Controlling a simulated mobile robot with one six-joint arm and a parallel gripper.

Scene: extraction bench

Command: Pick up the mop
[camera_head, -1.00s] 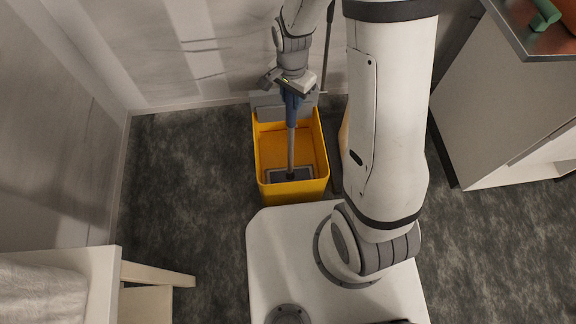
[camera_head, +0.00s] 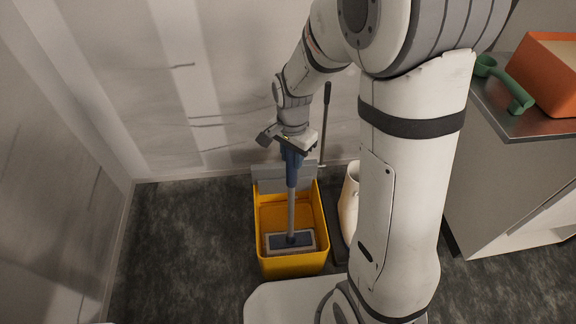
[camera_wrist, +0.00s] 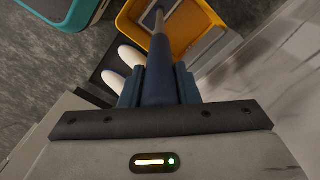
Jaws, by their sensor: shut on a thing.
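The mop (camera_head: 291,212) stands nearly upright in the yellow bucket (camera_head: 262,225), with a blue handle, a grey pole and a flat grey and blue head low inside the bucket. My gripper (camera_head: 292,150) is shut on the blue handle near its top. In the wrist view my gripper (camera_wrist: 158,85) has the dark handle between its two blue fingers, and the pole runs away toward the yellow bucket (camera_wrist: 192,47). Whether the mop head touches the bucket floor I cannot tell.
White boots (camera_head: 348,205) stand on a dark tray right of the bucket. A thin black-gripped handle (camera_head: 326,105) rises behind it. A cabinet with a metal top (camera_head: 515,122) at right bears a green tool (camera_head: 508,85) and an orange box (camera_head: 548,72). A wall lies close behind.

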